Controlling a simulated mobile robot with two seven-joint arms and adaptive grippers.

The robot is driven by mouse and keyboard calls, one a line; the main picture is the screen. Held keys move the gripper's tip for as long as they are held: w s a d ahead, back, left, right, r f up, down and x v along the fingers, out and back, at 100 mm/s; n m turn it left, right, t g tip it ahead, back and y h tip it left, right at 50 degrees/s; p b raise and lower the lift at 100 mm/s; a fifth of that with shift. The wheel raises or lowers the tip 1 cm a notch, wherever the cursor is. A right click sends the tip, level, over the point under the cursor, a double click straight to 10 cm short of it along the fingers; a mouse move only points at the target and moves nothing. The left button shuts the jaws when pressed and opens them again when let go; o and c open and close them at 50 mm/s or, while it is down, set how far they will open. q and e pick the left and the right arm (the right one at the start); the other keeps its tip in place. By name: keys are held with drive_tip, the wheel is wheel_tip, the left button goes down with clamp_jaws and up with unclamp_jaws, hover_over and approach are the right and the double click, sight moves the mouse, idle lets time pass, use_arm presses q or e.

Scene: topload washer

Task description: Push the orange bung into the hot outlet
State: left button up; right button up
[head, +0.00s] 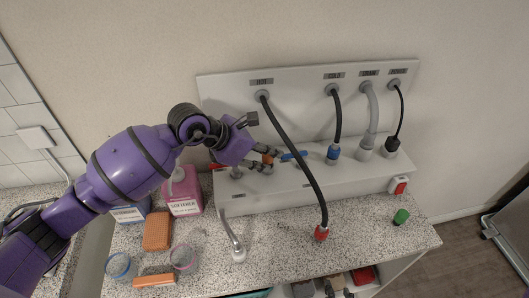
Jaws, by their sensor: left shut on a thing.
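The orange bung (267,159) is held between the fingers of my left gripper (266,161), in front of the white lower panel. The fingers hide part of it. A red lever (216,166) marks what looks like the hot tap, with a grey fitting (237,173) just left of the gripper. A blue lever (293,156) lies just right of the gripper. I cannot tell whether the bung touches any outlet, since my gripper covers that area. My right gripper is not in view.
A black hose (296,160) runs from the back panel's HOT port to a red connector (321,233) on the counter, close right of the gripper. A green bung (401,216) lies at the right. A pink softener bottle (181,190) and orange sponge (157,231) stand left.

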use_arm(q)
drive_tip(key=shift+f, duration=0.25)
drive_tip(key=o, duration=0.9)
drive_tip(key=shift+s, duration=0.1)
drive_tip(key=shift+o, duration=0.6)
drive_tip(key=v, duration=1.2)
drive_tip(key=shift+f, duration=0.1)
